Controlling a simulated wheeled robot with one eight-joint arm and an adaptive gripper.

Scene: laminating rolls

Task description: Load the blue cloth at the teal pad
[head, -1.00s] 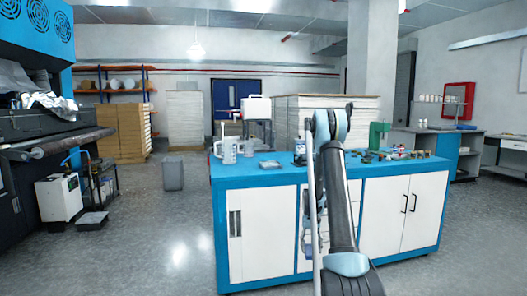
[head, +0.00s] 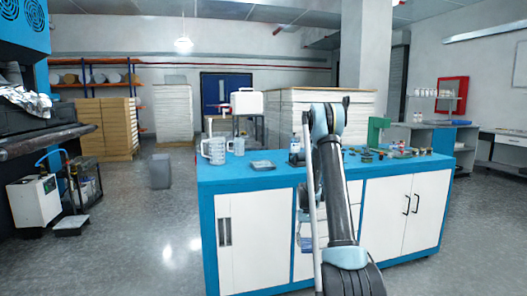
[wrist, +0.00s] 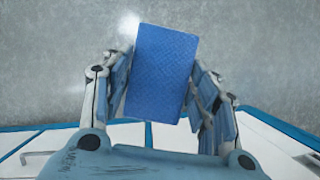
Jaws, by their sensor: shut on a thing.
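The blue cloth (wrist: 162,62) shows in the wrist view as a flat textured rectangle, slightly tilted, between the fingers of my gripper (wrist: 158,88). My gripper is shut on it and holds it above the grey floor, in front of the blue-edged cabinet. In the head view my arm hides most of the gripper, low before the white cabinet doors. I cannot make out a teal pad in either view.
A blue-topped counter (head: 240,180) stands ahead. It carries a clear jug (head: 214,151), a smaller cup (head: 236,146), a grey tray (head: 263,165), a bottle (head: 295,145) and several small items at right. Open floor lies at left, with a grey bin (head: 160,171).

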